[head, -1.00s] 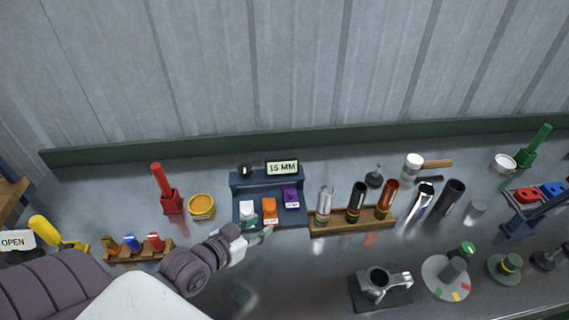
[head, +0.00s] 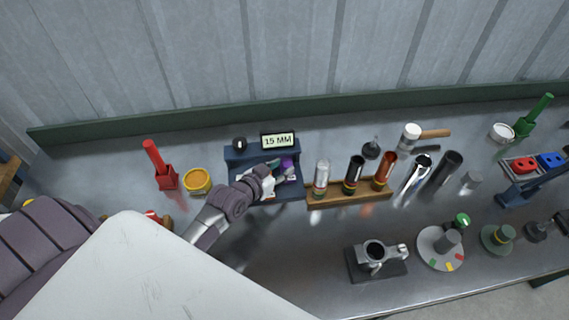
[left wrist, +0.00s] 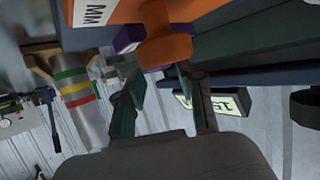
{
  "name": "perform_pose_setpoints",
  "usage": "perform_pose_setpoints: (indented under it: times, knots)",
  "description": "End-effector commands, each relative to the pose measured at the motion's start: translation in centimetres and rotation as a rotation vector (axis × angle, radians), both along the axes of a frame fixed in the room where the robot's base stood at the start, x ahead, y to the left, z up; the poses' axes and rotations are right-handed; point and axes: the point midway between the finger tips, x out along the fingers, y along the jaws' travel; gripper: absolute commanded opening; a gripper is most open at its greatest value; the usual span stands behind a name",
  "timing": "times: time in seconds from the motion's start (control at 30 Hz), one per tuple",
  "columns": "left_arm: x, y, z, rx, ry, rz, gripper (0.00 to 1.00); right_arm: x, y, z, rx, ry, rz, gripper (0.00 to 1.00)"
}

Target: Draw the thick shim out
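The dark blue shim holder (head: 238,158) stands on the bench under a display reading 15 MM (head: 278,141). The purple shim (head: 288,166) shows at its right. My left gripper (head: 268,180) is over the holder's front and hides the white and orange shims in the head view. In the left wrist view, the orange shim (left wrist: 165,45) has a rounded knob and a label ending in MM. My left gripper's fingers (left wrist: 160,80) are apart, close to the knob's end; contact cannot be told. Part of the purple shim (left wrist: 127,40) shows behind. My right gripper is out of view.
A wooden rack (head: 345,195) with several tubes stands right beside the holder. A yellow tin (head: 197,181) and a red post (head: 164,172) stand to the left. A clamp on a dark plate (head: 378,262) is at the front. Bare bench lies in front of the holder.

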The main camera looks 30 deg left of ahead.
Motion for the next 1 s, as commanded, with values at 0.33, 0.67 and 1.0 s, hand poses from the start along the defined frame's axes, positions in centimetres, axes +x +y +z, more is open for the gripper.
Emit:
perform_pose_setpoints:
  times: [0.33,0.67,1.0]
  knots:
    - [1.9,-0.3,-0.9,0.0,0.001,-0.001,0.38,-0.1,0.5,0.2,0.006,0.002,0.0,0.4]
    - [1.9,-0.3,-0.8,0.0,0.0,0.0,0.13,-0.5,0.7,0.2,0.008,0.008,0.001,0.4]
    - [1.9,-0.3,-0.8,0.0,0.001,0.0,0.0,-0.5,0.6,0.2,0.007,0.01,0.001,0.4]
